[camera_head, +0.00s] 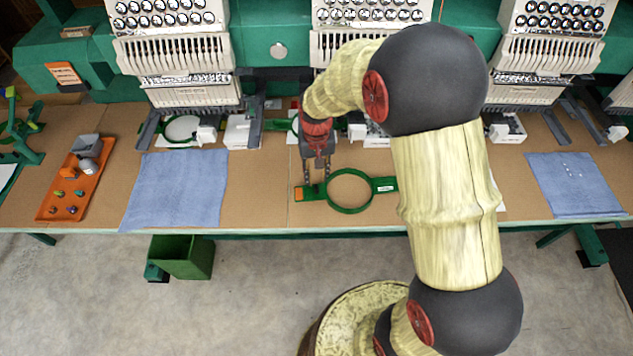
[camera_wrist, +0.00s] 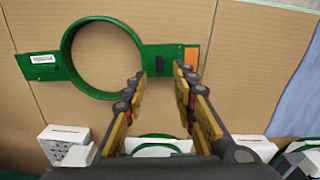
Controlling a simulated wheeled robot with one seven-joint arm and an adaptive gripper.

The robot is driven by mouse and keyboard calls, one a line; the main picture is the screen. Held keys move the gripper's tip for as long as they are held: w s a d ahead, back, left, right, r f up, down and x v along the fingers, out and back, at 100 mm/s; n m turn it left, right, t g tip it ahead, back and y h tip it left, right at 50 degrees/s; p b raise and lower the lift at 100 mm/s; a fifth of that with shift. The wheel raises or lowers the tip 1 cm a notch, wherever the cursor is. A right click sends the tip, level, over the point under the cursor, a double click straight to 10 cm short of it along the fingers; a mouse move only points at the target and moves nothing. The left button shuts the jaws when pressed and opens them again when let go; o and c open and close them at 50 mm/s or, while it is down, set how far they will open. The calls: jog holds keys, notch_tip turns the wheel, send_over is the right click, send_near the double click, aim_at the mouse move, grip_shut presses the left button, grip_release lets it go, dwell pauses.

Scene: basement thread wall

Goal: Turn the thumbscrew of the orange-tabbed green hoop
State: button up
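The green hoop (camera_head: 349,206) lies flat on the brown tabletop, with an orange tab (camera_head: 305,193) at its left end and a white label at its right. In the wrist view the hoop (camera_wrist: 72,72) is at the left and its orange tab (camera_wrist: 191,57) is at the right. A small dark upright piece, apparently the thumbscrew (camera_wrist: 182,92), stands on the arm between ring and tab. My gripper (camera_head: 317,181) is open above that arm. In the wrist view my gripper (camera_wrist: 160,70) has its fingers apart, the right one close to the dark piece; I cannot tell whether they touch.
White embroidery machines (camera_head: 190,62) line the back. Blue cloths lie left (camera_head: 175,188) and right (camera_head: 575,184). An orange tray (camera_head: 84,170) with small items is at the far left. A green bin (camera_head: 182,257) stands below the table. Bare tabletop lies left of the hoop.

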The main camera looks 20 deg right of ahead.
aim_at(316, 187)
notch_tip(316, 187, up, 6)
dwell(0.5)
